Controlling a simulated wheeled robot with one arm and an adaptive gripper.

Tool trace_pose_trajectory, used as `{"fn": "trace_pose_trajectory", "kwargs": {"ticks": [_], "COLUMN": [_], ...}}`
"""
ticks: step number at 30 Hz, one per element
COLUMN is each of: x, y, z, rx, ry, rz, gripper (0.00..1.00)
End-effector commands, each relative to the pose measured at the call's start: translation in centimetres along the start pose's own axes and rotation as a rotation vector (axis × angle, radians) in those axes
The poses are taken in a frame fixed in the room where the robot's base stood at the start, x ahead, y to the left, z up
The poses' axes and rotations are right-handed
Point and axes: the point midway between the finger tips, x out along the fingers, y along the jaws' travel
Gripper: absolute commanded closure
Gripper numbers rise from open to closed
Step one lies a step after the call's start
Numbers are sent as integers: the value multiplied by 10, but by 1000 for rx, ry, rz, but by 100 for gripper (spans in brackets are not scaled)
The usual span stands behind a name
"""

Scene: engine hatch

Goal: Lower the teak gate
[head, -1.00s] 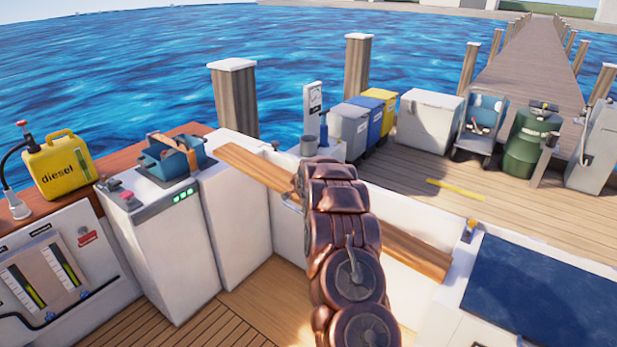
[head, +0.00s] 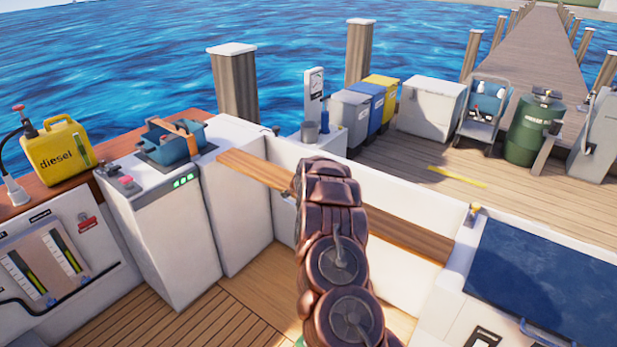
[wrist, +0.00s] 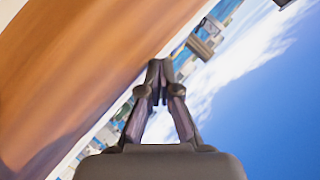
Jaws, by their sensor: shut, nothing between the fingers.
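A long teak board (head: 255,168), likely the gate, runs along the white bulwark and passes behind my arm. Its right part (head: 410,240) shows beyond the arm; its middle is hidden, so I cannot tell whether it is one piece. In the wrist view a broad brown wooden surface (wrist: 80,70) fills the left side, close by and slanting. My gripper (wrist: 158,70) is shut and empty, its fingertips near the edge of that wood; I cannot tell if they touch. In the head view my arm hides the gripper.
A white console (head: 165,235) with a blue toolbox (head: 172,140) stands left, beside a yellow diesel can (head: 57,155). A dark blue hatch panel (head: 550,285) is at right. Bins (head: 350,115) and a green drum (head: 533,128) stand on the dock. Some deck floor is clear.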

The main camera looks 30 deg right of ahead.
Motion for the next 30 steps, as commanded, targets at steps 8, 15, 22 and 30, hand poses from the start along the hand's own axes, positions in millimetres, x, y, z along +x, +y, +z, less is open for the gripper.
{"fn": "trace_pose_trajectory", "kwargs": {"ticks": [8, 15, 22, 30], "x": [4, 2, -14, -37], "y": [16, 15, -9, -34], "z": [14, 14, -3, -16], "rx": [-5, -6, -3, 1], "ry": [-23, -28, -20, -6], "rz": [23, 26, 17, 3], "gripper": [100, 100, 100, 100]}}
